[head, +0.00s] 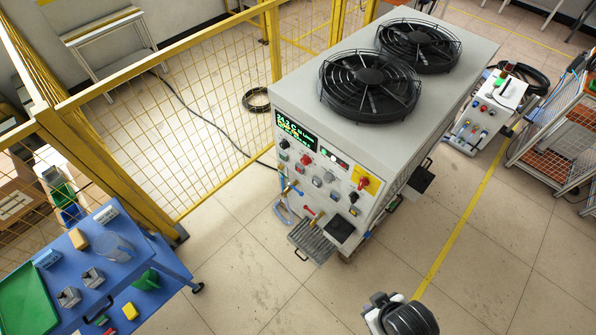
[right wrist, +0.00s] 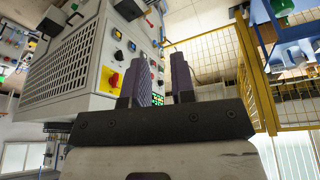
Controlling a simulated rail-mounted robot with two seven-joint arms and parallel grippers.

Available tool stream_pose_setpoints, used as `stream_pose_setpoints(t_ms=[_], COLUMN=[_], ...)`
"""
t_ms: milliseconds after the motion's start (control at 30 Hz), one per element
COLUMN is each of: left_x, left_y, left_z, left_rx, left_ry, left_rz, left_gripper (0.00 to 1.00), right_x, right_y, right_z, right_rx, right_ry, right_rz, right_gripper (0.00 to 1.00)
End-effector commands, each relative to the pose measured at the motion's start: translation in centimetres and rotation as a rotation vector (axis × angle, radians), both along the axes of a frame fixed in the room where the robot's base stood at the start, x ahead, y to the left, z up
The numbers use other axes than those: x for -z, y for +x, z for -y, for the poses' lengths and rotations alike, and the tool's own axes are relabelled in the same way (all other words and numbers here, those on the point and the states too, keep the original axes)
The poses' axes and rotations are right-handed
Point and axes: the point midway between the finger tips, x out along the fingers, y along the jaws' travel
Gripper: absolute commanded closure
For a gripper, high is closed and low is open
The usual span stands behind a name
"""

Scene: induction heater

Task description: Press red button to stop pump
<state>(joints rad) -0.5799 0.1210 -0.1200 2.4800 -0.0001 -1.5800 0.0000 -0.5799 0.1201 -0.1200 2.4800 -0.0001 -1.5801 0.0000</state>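The pump machine is a grey cabinet (head: 345,130) in the middle of the head view, with a control panel on its front. A round red button (head: 306,159) sits on the panel below the lit display. A red knob on a yellow plate (head: 363,183) is at the panel's right; it also shows in the right wrist view (right wrist: 112,79). My right gripper (head: 378,303) is low in the head view, apart from the panel. In the right wrist view its two fingers (right wrist: 164,78) stand apart with nothing between them. My left gripper is out of view.
A blue cart (head: 130,275) with bins and blocks stands at lower left. Yellow mesh fencing (head: 180,130) runs behind it. A drip tray (head: 312,243) and valves stick out below the panel. Floor between cart and machine is clear.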

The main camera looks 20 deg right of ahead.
Motion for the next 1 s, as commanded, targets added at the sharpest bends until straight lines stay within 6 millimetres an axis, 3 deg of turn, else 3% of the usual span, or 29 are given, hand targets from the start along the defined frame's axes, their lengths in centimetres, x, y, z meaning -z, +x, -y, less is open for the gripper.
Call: stream_pose_setpoints(t_ms=[233,1000], left_x=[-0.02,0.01], left_y=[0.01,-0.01], left_z=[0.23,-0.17], left_rx=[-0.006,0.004], left_ry=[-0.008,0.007], left_rz=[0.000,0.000], left_gripper=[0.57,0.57], right_x=[0.00,0.00], right_y=[0.00,0.00], right_z=[0.00,-0.01], right_rx=[0.000,0.000], right_ry=[0.000,0.000], right_rz=[0.000,0.000], right_gripper=[1.00,1.00])
